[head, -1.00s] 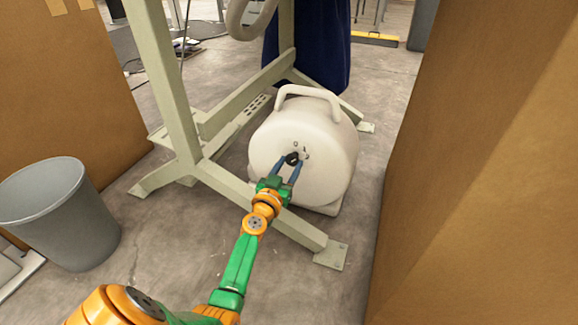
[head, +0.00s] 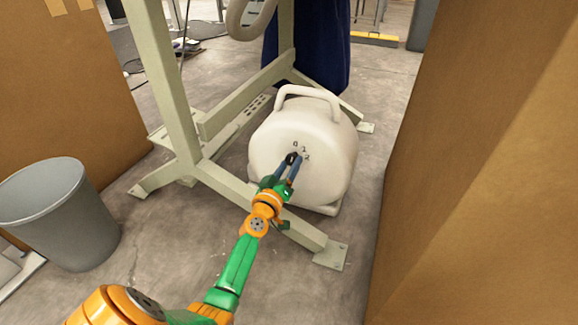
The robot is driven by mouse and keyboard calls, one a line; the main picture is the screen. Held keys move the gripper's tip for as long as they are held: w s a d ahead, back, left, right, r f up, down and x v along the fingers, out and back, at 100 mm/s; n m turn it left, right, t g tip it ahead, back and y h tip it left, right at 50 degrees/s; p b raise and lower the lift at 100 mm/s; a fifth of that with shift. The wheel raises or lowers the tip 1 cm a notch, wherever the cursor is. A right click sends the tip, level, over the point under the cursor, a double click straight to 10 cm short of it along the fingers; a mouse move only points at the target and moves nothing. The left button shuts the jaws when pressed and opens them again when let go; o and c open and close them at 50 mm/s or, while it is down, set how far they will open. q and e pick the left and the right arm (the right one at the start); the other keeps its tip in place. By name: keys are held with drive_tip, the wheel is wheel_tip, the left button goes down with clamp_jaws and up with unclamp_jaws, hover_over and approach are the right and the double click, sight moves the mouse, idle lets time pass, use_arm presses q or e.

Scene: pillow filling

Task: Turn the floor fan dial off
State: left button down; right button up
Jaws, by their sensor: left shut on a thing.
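The floor fan (head: 325,150) is a rounded off-white housing with a handle on top. It stands on the floor at the middle of the head view. Its small black dial (head: 291,158) is on the front face, with the marks 0, 1 and 2 around it. My left gripper (head: 292,163) reaches up from below and is shut on the dial, with its blue fingers on either side. The fingers partly hide the dial. The dial's black tip points up, close to the 0 mark. My right gripper is not in view.
A pale metal frame (head: 180,110) stands around the fan, with a foot bar (head: 262,212) in front of it. A grey bin (head: 60,215) is at the left. Large cardboard boxes (head: 480,190) close off the right side and the far left.

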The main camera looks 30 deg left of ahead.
use_arm(q)
drive_tip(key=shift+n, duration=1.1)
drive_tip(key=shift+c, duration=1.7)
unclamp_jaws()
drive_tip(key=p+v, duration=0.2)
drive_tip(key=v, duration=0.5)
